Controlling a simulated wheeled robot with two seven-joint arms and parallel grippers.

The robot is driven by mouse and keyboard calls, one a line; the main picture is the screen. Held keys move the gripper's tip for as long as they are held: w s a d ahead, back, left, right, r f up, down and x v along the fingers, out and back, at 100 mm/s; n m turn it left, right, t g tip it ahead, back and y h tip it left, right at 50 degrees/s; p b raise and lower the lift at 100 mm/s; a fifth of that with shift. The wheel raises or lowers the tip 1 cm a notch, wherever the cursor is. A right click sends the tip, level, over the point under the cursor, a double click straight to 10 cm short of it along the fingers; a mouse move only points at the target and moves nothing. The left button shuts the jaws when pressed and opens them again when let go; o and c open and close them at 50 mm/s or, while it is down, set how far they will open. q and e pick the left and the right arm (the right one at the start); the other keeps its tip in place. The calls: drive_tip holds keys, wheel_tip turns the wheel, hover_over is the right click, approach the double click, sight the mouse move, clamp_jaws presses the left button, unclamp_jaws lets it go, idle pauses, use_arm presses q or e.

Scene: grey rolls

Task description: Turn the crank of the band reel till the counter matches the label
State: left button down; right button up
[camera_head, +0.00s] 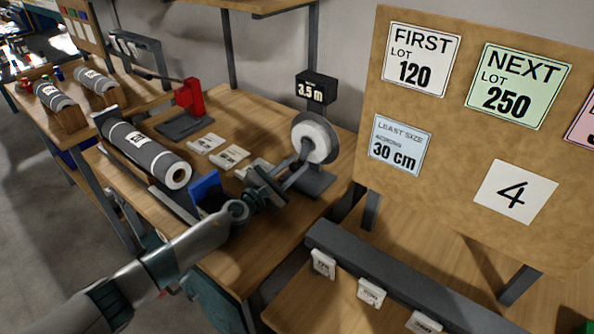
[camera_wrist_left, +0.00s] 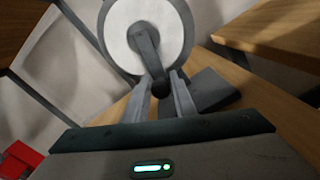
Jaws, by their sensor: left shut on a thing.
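The band reel (camera_head: 316,139), a white disc with a grey rim on a dark stand, is at the back right of the workbench. Its counter (camera_head: 316,88) above reads 3.5 m. The crank (camera_wrist_left: 147,55) is a dark arm on the disc's face, pointing down and slightly right in the left wrist view, with a dark knob (camera_wrist_left: 161,87) at its end. My left gripper (camera_head: 300,167) reaches in from the left and is shut on the crank knob; its fingers (camera_wrist_left: 164,100) flank the knob. My right gripper is not in view. I cannot tell which label belongs to the reel.
A large grey roll (camera_head: 145,152) lies on the bench left of my arm. A red device (camera_head: 190,98), small white cards (camera_head: 207,143) and a blue block (camera_head: 206,187) are nearby. A board (camera_head: 449,164) with signs including LOT 120 and LOT 250 stands right.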

use_arm(q)
drive_tip(key=shift+s+d+f, duration=0.35)
drive_tip(key=shift+d+f, duration=0.1)
drive_tip(key=c, duration=1.6)
unclamp_jaws()
drive_tip(key=shift+o, duration=0.2)
drive_tip(key=shift+r, duration=0.2)
drive_tip(key=shift+w, duration=0.1)
drive_tip(key=shift+a, duration=0.15)
